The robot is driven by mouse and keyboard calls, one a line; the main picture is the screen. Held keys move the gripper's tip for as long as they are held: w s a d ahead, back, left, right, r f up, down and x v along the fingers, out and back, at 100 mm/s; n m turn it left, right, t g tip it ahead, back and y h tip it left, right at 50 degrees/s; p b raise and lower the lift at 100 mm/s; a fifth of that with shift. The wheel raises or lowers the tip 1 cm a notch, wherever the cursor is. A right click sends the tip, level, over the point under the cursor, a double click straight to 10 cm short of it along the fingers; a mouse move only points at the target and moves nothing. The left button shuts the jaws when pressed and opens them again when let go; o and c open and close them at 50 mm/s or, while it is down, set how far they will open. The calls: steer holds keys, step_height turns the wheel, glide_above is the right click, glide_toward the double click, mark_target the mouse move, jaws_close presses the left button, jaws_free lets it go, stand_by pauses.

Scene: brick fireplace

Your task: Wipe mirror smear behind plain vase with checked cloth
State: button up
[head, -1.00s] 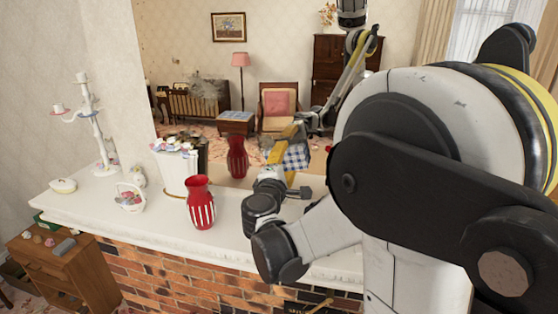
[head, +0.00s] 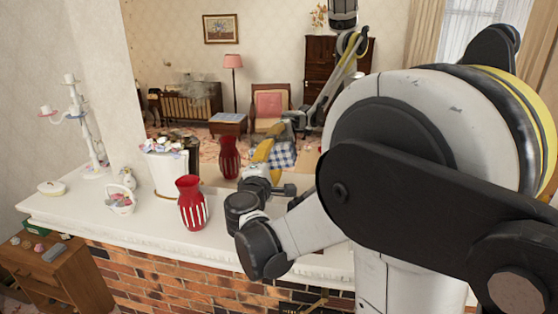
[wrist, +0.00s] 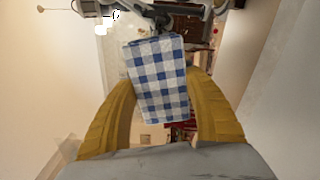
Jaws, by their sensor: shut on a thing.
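The blue-and-white checked cloth (wrist: 160,78) is between the yellow fingers of my gripper (wrist: 160,85) in the wrist view. In the head view the cloth (head: 283,154) shows beside the yellow fingers of my gripper (head: 263,152), above the mantel and to the right of the vases. My gripper is shut on the cloth. The mirror (head: 185,50) stands behind the mantel. A grey, hazy smear (head: 196,90) shows on it, up and left of my gripper. A white vase with flowers (head: 168,174) and a red vase with white stripes (head: 192,205) stand upright on the mantel, left of my gripper.
The white mantel (head: 105,226) also holds a small basket (head: 120,203), a lidded dish (head: 51,188) and a tall white candelabrum (head: 88,140) at the left. A red vase reflection (head: 229,157) shows in the mirror. A wooden cabinet (head: 70,285) stands below left.

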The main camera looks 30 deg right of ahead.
mark_target(287, 154)
steer(key=shift+w+a+b, duration=0.75)
steer(key=shift+w+a, duration=1.95)
steer(key=shift+w, duration=0.1)
steer(key=shift+r+p, duration=0.7)
steer(key=shift+r, duration=0.35)
steer(key=shift+s+d+f, duration=0.1)
steer(key=shift+s+d, duration=4.1)
steer(key=shift+s, duration=0.1)
steer(key=shift+w+a+b, duration=1.25)
steer(key=shift+w+a, duration=3.05)
steer(key=shift+w, duration=0.05)
steer(key=shift+s, duration=0.1)
steer(key=shift+v, duration=2.95)
steer(key=shift+a, duration=0.1)
